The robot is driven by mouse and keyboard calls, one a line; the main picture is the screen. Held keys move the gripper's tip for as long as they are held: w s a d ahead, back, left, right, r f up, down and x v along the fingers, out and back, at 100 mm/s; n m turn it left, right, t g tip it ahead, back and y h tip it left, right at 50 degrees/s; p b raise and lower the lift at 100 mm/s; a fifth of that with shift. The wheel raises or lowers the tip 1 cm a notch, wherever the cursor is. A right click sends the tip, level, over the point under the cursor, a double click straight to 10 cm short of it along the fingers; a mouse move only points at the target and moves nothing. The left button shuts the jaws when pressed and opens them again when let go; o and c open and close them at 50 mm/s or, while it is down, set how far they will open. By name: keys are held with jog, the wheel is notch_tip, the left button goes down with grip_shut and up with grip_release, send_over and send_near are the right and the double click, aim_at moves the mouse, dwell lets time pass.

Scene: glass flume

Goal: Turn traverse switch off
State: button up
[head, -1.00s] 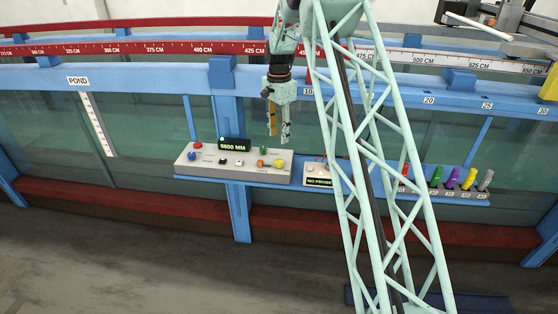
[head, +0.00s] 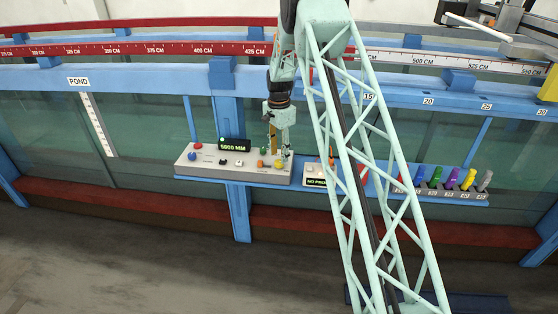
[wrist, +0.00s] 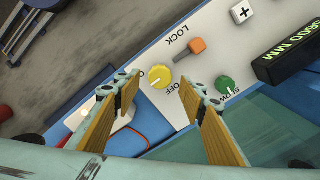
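The control panel (head: 213,169) is a grey sloped box. Its yellow knob (wrist: 159,77) has a white pointer mark and the word OFF beside it in the wrist view; I cannot read a traverse label. The knob also shows at the panel's right end in the head view (head: 280,164). My gripper (wrist: 163,90) is open and empty, pointing down at the panel. In the wrist view the yellow knob lies between and just beyond the two fingertips. In the head view my gripper (head: 278,154) is just above the knob; I cannot tell whether it touches.
An orange lever (wrist: 190,47) by LOCK and a green knob (wrist: 225,85) by SLOW sit close by. A row of coloured handles (head: 453,178) stands at right.

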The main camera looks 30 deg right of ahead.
aim_at(279, 162)
jog(key=shift+f, duration=1.95)
jog(key=shift+c, duration=0.4)
jog(key=c, duration=0.8)
